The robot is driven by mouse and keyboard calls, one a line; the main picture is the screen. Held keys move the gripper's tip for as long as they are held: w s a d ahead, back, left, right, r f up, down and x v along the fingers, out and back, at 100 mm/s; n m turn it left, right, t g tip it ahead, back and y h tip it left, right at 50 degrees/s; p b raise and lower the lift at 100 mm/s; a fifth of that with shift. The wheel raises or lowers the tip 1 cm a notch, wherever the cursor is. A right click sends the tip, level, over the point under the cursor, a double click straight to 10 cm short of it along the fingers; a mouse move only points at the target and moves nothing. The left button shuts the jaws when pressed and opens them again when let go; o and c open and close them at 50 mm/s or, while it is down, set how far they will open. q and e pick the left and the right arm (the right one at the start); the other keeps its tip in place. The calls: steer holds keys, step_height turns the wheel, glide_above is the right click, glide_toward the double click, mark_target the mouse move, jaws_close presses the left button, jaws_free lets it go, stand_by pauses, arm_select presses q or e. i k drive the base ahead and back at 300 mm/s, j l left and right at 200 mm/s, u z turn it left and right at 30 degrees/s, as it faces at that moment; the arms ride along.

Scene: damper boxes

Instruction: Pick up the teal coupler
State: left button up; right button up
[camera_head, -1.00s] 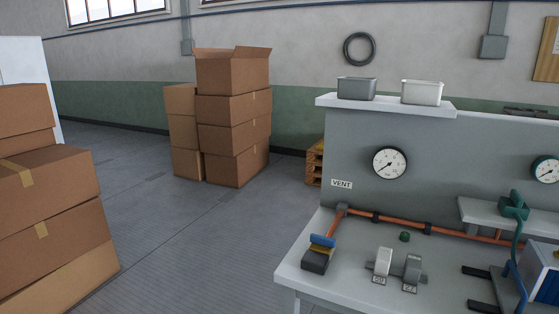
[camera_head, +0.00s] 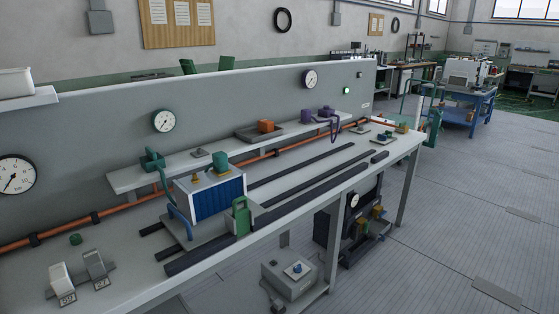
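A teal coupler (camera_head: 152,160) sits on the left end of the grey shelf (camera_head: 125,181) along the bench's back panel. A blue-teal hose (camera_head: 178,210) hangs from its area down past the shelf edge to the bench top. Another teal block (camera_head: 221,163) stands on top of the blue finned box (camera_head: 210,197) to the right of the shelf's left end. Neither of my grippers is in view.
Dark rails (camera_head: 310,185) run along the bench. A purple piece with a hose (camera_head: 318,115) sits on the shelf's far end. Open floor (camera_head: 450,230) lies to the right.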

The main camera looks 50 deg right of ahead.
mark_target(219, 159)
steer(key=z, duration=1.2)
